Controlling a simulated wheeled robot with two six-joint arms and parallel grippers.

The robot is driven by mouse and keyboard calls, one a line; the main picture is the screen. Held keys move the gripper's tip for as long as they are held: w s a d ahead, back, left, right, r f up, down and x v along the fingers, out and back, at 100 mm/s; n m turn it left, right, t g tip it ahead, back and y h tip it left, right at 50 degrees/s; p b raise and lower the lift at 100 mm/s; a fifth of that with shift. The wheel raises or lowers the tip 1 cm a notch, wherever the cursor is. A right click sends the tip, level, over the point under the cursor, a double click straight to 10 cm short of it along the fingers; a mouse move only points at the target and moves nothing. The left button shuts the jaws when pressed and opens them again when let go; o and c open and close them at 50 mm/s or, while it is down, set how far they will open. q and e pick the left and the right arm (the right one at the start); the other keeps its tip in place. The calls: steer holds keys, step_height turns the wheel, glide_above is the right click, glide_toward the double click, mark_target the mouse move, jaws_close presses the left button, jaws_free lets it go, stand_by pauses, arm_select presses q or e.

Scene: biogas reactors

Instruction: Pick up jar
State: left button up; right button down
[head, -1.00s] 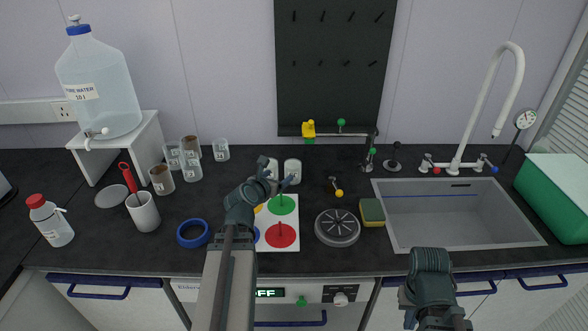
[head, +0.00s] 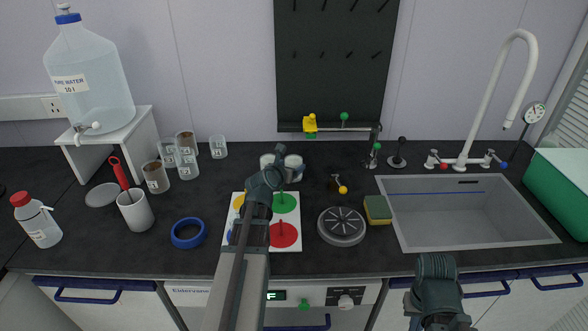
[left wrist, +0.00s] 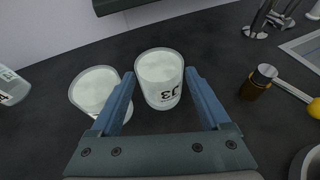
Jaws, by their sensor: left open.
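Two pale-filled glass jars stand side by side at the back of the bench, behind the coloured mat. Only a part of my right arm shows, without fingers.
A white mat (head: 291,243) with coloured discs lies in front of the jars. A small brown bottle (left wrist: 256,84) stands to their right. Several beakers (head: 187,163) stand to the left. The sink (head: 470,215) is on the right. The black pegboard (head: 330,60) rises behind.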

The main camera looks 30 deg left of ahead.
arm_select(q)
steer(key=shift+x, duration=1.05)
steer(key=shift+s+r, duration=0.1)
steer(key=c, duration=1.1)
steer(key=shift+r, duration=0.15)
step_height(320, 180, up, 28)
steer(key=p, duration=2.8)
step_height(320, 180, up, 12)
steer(key=p, duration=1.1)
steer(key=shift+p, duration=0.4)
steer(key=shift+f, duration=0.2)
